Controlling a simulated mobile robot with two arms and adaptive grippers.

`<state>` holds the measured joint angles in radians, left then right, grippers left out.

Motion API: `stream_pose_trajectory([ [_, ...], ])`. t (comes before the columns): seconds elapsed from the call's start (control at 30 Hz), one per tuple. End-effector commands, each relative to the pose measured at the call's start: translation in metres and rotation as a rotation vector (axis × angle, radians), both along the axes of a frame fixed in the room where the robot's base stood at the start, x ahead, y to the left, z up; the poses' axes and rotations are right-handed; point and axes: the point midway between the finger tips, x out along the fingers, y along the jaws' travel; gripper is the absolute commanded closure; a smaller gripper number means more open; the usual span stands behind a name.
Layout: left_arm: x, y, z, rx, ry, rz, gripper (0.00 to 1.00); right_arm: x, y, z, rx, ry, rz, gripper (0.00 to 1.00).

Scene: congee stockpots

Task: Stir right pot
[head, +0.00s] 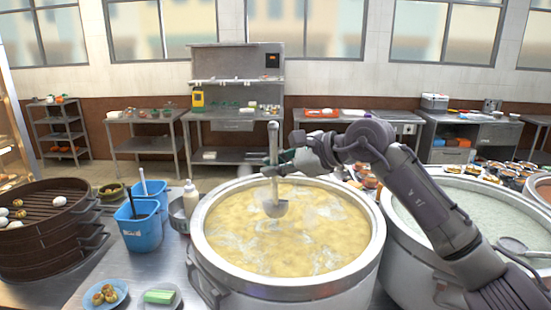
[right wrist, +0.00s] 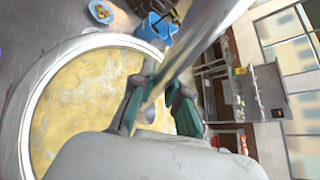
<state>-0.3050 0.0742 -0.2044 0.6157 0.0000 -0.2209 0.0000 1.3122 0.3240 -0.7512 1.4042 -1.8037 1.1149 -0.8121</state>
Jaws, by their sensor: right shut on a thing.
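My right gripper (head: 275,166) is shut on the handle of a metal ladle (head: 273,140), which hangs upright over the large steel pot of yellow congee (head: 255,281). The ladle's bowl shows whole in front of the congee; I cannot tell if it touches the surface. The right wrist view shows the fingers (right wrist: 158,102) around the handle (right wrist: 207,35), with the yellow congee (right wrist: 75,95) beyond. The right pot (head: 396,232) holds pale greenish congee, and another ladle (head: 515,246) lies at its right side. My right arm hides part of this pot. My left gripper is not shown.
Bamboo steamers (head: 42,235) with buns stand at the left. Several small bowls (head: 500,172) stand behind the right pot.

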Motion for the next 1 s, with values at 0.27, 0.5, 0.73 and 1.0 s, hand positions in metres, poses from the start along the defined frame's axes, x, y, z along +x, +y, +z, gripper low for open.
stream_pose_trajectory([
  [0.27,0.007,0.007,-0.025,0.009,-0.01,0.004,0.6,0.0,0.0,-0.041,0.001,-0.002,-0.001,1.0],
  [0.5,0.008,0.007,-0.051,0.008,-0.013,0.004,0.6,0.0,0.0,-0.072,0.001,-0.003,0.0,1.0],
  [0.73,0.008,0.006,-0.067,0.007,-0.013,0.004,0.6,0.0,0.0,-0.092,0.001,-0.003,0.0,1.0],
  [1.0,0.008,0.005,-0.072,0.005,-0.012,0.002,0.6,0.0,0.0,-0.098,0.002,-0.004,0.0,1.0],
])
